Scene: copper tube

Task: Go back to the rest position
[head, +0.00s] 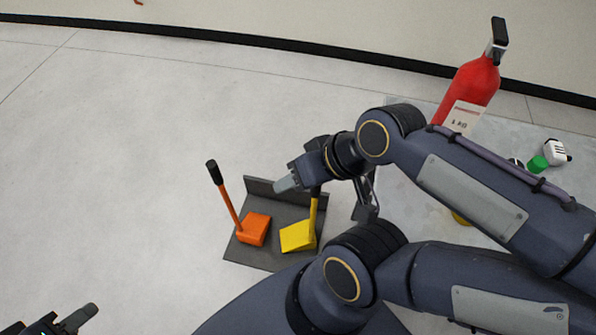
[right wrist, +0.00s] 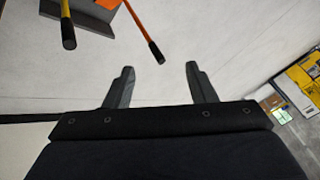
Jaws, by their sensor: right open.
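My right gripper (head: 287,183) is partly hidden by its own arm in the head view, above the grey holder (head: 258,185). In the right wrist view its two fingers (right wrist: 160,80) stand apart with nothing between them. An orange-handled tool (head: 228,202) and a yellow-handled tool (head: 298,236) stand in the holder. Their handles, orange (right wrist: 143,33) and yellow (right wrist: 67,25), show beyond the fingers in the wrist view, apart from them. My left gripper (head: 75,319) is cut off at the bottom left corner, so its opening does not show. No copper tube is visible.
A red fire extinguisher (head: 474,85) stands at the upper right, with a green-topped item (head: 537,164) and a white item (head: 556,152) near it. Yellow and white items (right wrist: 305,85) show at the wrist view's right edge. The floor at the left is clear.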

